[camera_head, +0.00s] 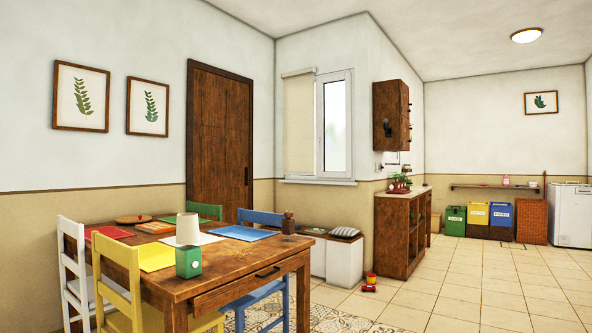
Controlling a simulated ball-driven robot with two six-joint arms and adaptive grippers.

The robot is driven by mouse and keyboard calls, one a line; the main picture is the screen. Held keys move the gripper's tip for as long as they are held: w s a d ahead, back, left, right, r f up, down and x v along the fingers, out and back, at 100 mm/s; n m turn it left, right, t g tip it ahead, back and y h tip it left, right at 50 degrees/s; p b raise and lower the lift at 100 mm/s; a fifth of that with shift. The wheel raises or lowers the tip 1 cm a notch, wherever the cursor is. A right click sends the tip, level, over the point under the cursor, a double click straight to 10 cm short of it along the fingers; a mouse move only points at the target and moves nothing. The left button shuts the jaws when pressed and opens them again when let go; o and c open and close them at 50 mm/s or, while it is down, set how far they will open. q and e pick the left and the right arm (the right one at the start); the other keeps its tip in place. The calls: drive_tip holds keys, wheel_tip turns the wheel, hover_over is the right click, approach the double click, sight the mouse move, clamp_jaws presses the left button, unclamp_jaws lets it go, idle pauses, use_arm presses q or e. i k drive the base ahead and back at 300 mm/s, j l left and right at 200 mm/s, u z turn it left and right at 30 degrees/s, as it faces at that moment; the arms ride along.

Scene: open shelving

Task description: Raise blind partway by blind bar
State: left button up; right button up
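A cream roller blind (299,124) hangs over the left half of the window on the far wall. Its roller is at the top, and its lower edge is near the sill, where a separate bar is too small to make out. The right half of the window (335,125) is uncovered, with a white frame and pale glass. Neither of my grippers is in view.
A wooden table (255,259) with several coloured chairs fills the near left. A white bench (337,258) stands below the window, and a wooden counter (387,235) stands to its right. A small red toy (370,283) lies on the floor. Tiled floor (480,290) at the right is clear.

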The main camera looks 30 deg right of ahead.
sight(301, 165)
drive_tip(key=i+l+z, duration=0.6)
drive_tip(key=i+z, duration=0.75)
drive_tip(key=i+j+z, duration=0.15)
drive_tip(key=i+z, duration=0.35)
drive_tip(key=i+l, duration=0.2)
drive_tip(key=i, duration=1.05)
drive_tip(key=i+l+z, duration=0.1)
drive_tip(key=i, duration=1.2)
drive_tip(key=i+j+u, duration=0.2)
drive_tip(key=i+u, duration=0.65)
drive_tip(key=i, duration=0.2)
drive_tip(key=i+l+u, duration=0.15)
drive_tip(key=i+u, duration=0.25)
drive_tip(key=i+l+u, duration=0.45)
drive_tip(key=i, duration=0.15)
